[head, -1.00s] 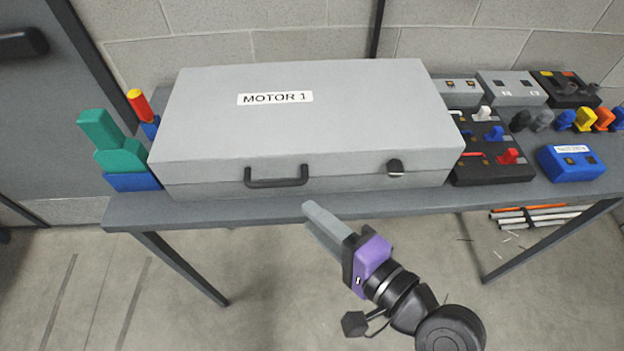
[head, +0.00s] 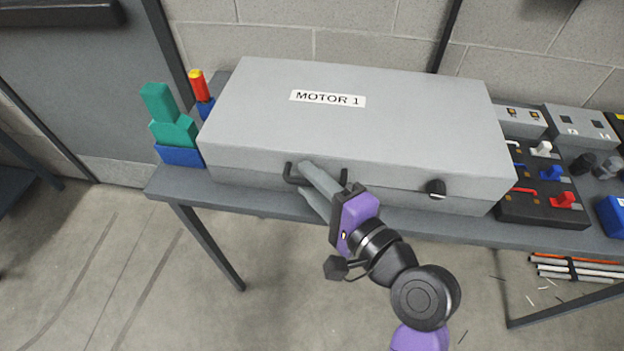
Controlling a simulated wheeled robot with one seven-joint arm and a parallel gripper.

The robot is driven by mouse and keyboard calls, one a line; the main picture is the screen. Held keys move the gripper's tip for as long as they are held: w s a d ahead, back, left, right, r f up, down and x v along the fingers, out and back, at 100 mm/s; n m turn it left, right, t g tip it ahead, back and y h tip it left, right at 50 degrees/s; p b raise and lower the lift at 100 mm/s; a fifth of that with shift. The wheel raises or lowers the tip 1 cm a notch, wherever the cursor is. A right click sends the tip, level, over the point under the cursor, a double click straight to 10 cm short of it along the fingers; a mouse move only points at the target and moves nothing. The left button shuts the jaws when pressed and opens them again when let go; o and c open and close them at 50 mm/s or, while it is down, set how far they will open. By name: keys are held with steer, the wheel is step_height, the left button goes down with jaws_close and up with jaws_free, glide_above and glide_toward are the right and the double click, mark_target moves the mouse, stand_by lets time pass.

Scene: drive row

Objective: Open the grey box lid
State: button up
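The grey box (head: 255,170) stands on the table, and its lid (head: 390,125), labelled MOTOR 1, is closed. A dark handle (head: 290,176) is on the front face, with a round black latch or knob (head: 435,188) to its right. My gripper (head: 304,177) is at the handle. Its two grey fingers are spread, one higher and one lower, and their tips reach the front of the box. The fingers hide the middle of the handle, so I cannot tell whether they touch it.
A green block-like object (head: 173,130) in a blue base and a red-yellow cylinder (head: 198,85) stand left of the box. A black switch panel (head: 540,195) is close on the right.

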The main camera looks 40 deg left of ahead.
jaws_close()
stand_by(1.4)
